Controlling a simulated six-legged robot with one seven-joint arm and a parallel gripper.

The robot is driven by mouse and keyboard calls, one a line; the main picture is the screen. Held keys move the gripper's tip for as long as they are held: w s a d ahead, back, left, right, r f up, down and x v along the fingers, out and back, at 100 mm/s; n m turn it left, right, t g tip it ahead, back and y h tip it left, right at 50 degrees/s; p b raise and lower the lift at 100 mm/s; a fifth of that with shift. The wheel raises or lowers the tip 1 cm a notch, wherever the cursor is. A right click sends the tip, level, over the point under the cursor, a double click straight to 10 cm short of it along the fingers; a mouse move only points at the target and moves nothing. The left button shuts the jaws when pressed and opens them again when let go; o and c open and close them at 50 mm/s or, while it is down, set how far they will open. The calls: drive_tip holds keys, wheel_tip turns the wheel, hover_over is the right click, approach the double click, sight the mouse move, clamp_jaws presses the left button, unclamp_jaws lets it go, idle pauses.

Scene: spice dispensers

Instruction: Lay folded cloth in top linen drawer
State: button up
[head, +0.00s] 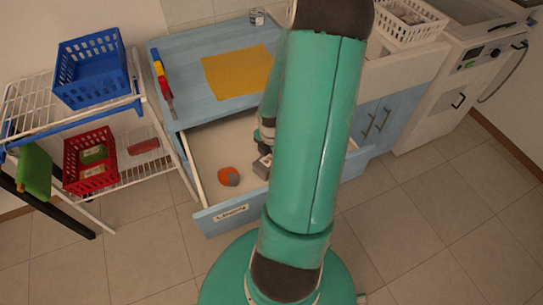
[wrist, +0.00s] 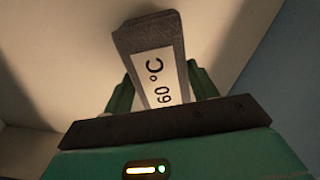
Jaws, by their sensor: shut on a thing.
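A yellow cloth (head: 237,72) lies flat on the light blue counter top (head: 190,55); I cannot tell if it is folded. Below it a drawer (head: 208,195) is pulled open, with a white label (head: 231,211) on its front, too small to read surely. My gripper (wrist: 160,92) is shut on a dark grey block (wrist: 133,38) with a white "60 °C" label. In the head view the block (head: 262,166) shows at or above the drawer's inside; whether it touches the floor of the drawer is unclear. My arm hides the drawer's right part and most of the gripper.
An orange and grey round thing (head: 229,176) lies in the drawer. A multicoloured bar (head: 162,80) lies at the counter's left edge. At left, a wire rack holds a blue basket (head: 92,70) and a red basket (head: 90,160). A white machine (head: 450,100) stands at right.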

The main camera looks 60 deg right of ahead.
drive_tip(key=shift+f, duration=0.15)
drive_tip(key=o, duration=1)
drive_tip(key=shift+o, duration=0.2)
wheel_tip(320, 180, up, 12)
drive_tip(key=w+a+r+m+h, duration=0.2)
drive_tip(key=w+a+r+m, duration=0.25)
drive_tip(key=a+r, duration=0.3)
drive_tip(key=a+r+m+t, duration=0.2)
drive_tip(key=a+r+m, duration=0.2)
drive_tip(key=a, duration=0.3)
drive_tip(key=s+a+r+m+t+y, duration=0.1)
drive_tip(key=a+r+m, duration=0.3)
drive_tip(key=a, duration=0.4)
drive_tip(key=s+a+r+m+t+y, duration=0.1)
drive_tip(key=a+r+m+t, duration=0.1)
drive_tip(key=a+r+m, duration=0.2)
drive_tip(key=a+r, duration=0.2)
drive_tip(key=a, duration=0.2)
drive_tip(key=shift+s+r+t, duration=0.15)
drive_tip(key=shift+r+t, duration=0.1)
drive_tip(key=shift+t, duration=0.05)
